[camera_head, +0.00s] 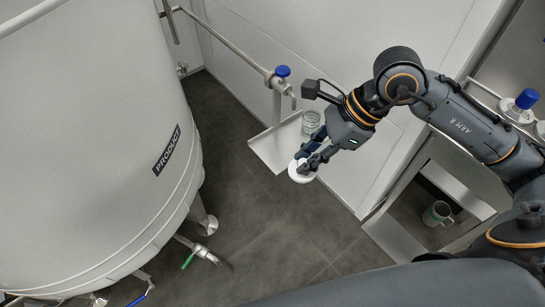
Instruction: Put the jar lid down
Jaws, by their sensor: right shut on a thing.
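My right gripper (308,163) comes in from the right on the arm marked "ARM R". It is shut on a round white jar lid (300,176), held at its edge near the front edge of a small metal shelf. A clear glass jar (311,121) stands on the shelf (268,152), just behind the gripper, and the gripper partly hides it. The lid is apart from the jar. How high the lid is above the shelf or floor is hard to tell. My left gripper is not in view.
A large tank marked "PRODUCT" (168,150) fills the left side. A pipe with a blue-knobbed valve (282,72) runs above the shelf. A grey mug (437,213) stands in an opening at the lower right. The dark tiled floor (260,230) is clear in the middle.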

